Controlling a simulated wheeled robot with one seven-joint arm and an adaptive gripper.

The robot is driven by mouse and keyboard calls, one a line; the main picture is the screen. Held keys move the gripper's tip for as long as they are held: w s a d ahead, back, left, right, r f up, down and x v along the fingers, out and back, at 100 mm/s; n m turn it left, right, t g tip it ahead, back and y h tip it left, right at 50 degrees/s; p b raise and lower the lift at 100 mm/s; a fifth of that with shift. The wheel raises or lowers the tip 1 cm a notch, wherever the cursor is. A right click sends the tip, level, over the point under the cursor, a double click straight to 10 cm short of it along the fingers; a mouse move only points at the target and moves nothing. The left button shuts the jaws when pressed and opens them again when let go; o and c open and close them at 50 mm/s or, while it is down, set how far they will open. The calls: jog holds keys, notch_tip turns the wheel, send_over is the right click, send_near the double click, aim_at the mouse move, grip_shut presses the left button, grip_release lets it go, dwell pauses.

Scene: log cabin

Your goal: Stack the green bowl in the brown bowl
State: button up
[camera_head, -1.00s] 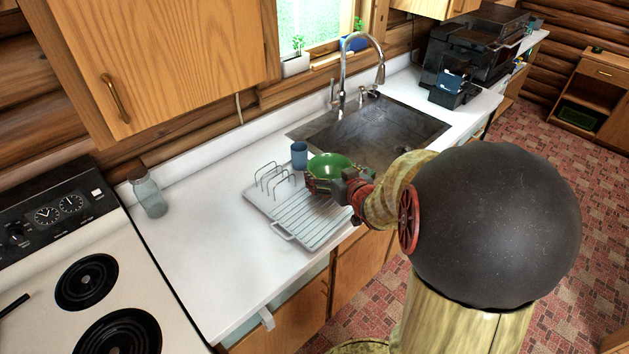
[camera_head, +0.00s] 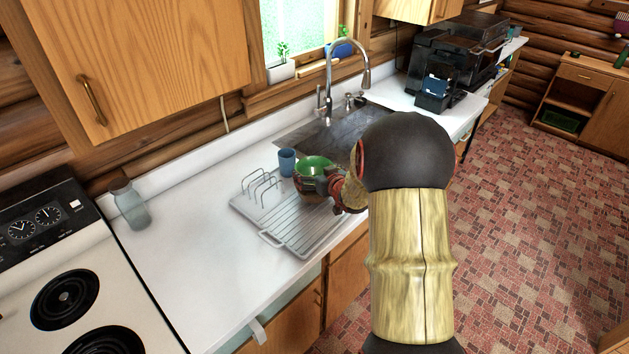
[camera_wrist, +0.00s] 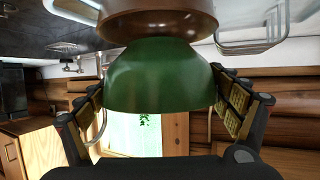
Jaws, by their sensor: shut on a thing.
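The green bowl (camera_head: 314,164) is between the fingers of my gripper (camera_head: 327,182), above the drying rack beside the sink. In the wrist view the green bowl (camera_wrist: 160,80) fills the space between both fingers, and my gripper (camera_wrist: 158,90) is shut on it. The brown bowl (camera_wrist: 155,22) shows at the top of the wrist view, right against the green bowl's narrow end. In the head view the brown bowl (camera_head: 307,186) shows under the green one, partly hidden by my gripper. I cannot tell how deep the green bowl sits in it.
The white drying rack (camera_head: 290,235) has a wire holder at its left. A blue cup (camera_head: 287,161) stands behind the bowls. The sink (camera_head: 335,135) and faucet lie behind. A glass jar (camera_head: 130,207) stands near the stove. The counter left of the rack is clear.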

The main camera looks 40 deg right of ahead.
notch_tip(320, 180, down, 3)
jog(key=shift+f+b, duration=0.1)
jog(key=shift+b, duration=0.25)
jog(key=shift+s+a+f+b, duration=0.1)
jog(key=shift+f+b, duration=0.3)
jog(key=shift+f, duration=0.25)
jog(key=o, duration=1.1)
jog(key=shift+f, duration=0.15)
jog(key=shift+o, duration=0.2)
jog(key=shift+r, duration=0.25)
